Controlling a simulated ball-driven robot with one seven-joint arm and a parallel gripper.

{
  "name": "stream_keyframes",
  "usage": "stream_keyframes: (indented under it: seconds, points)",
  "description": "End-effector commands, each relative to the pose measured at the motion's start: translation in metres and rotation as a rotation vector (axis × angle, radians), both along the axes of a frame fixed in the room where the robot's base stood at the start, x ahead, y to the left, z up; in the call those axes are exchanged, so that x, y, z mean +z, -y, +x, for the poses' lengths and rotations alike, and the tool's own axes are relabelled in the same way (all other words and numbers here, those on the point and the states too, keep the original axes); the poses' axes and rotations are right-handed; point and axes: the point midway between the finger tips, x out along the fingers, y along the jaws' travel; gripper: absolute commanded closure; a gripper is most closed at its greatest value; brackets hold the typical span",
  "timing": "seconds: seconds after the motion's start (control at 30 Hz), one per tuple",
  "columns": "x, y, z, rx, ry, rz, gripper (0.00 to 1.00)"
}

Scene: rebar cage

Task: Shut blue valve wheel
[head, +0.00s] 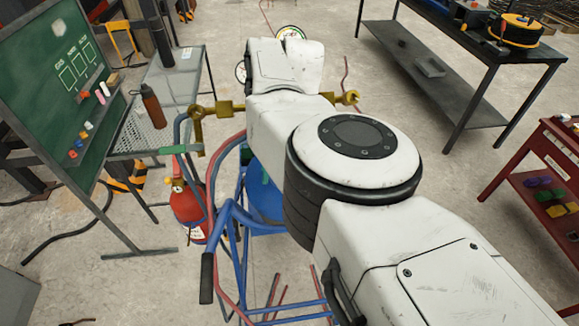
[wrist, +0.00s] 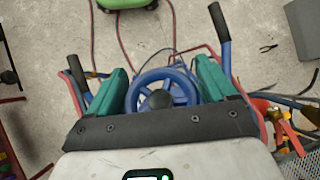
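The blue valve wheel (wrist: 181,84), with spokes and a dark hub, shows in the wrist view just ahead of the black gripper body. My gripper (wrist: 162,66) has its two green fingers spread wide, one on the left and one on the right of the wheel. The wheel's rim lies close to both fingers; I cannot tell whether they touch it. In the head view my white arm hides the wheel and most of the gripper. Brass valve fittings (head: 210,111) stick out left of the arm, and another (head: 345,98) shows on its right.
A blue tube cart (head: 232,215) with black-gripped handles stands below my arm, beside a red extinguisher (head: 187,207). A mesh table (head: 178,92) and green board (head: 50,75) are left. A dark workbench (head: 465,60) and red shelf cart (head: 540,165) are right, with open floor between.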

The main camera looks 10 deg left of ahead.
Motion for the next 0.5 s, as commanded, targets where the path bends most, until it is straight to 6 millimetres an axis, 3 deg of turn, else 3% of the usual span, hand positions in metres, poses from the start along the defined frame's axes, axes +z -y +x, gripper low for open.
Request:
stream_keyframes:
  seconds: [0.13,0.5]
  points:
    - [0.002,-0.0001,0.001,0.0,0.004,0.001,0.04]
    - [0.0035,-0.0001,0.0019,0.0,0.007,0.001,0.04]
